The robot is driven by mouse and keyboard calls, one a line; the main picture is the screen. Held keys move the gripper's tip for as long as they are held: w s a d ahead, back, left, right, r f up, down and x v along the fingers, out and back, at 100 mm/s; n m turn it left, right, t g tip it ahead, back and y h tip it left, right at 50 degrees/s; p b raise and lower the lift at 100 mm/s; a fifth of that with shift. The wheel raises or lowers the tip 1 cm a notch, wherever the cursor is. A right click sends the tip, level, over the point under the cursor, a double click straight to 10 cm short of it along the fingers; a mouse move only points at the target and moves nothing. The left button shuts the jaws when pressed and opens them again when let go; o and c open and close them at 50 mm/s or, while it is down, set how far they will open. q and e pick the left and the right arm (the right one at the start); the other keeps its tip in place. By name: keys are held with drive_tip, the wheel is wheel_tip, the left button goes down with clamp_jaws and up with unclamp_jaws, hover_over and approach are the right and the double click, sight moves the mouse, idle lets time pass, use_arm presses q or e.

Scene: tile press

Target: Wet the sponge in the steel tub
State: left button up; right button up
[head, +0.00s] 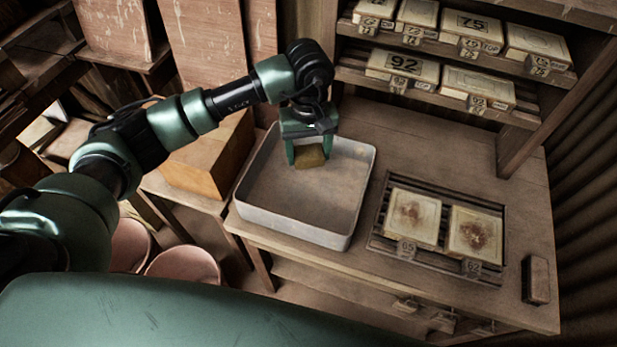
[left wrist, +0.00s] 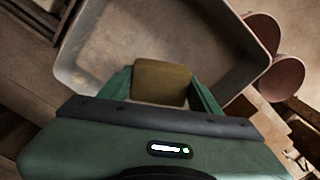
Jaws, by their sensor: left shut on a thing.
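The sponge (head: 310,157) is a small yellow-brown block. My left gripper (head: 309,160) is shut on it and holds it over the steel tub (head: 290,228), near the tub's far side. The tub is a pale grey, shallow rectangular basin on the bench. In the left wrist view the sponge (left wrist: 162,82) sits between the two green fingers, with the inside of the tub (left wrist: 180,35) behind it. I cannot tell whether the sponge touches the tub's floor or any water. My right gripper is not in view.
A slatted rack (head: 376,243) with two stained tiles (head: 414,216) lies right of the tub. A dark block (head: 536,280) sits at the bench's right end. Shelves of numbered tiles (head: 402,66) stand behind. A wooden box (head: 207,160) is left of the tub; reddish buckets (head: 184,265) stand below.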

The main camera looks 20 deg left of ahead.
sight(308, 152)
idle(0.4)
use_arm(q)
drive_tip(key=shift+r+p, duration=0.6)
drive_tip(key=shift+r, duration=1.5)
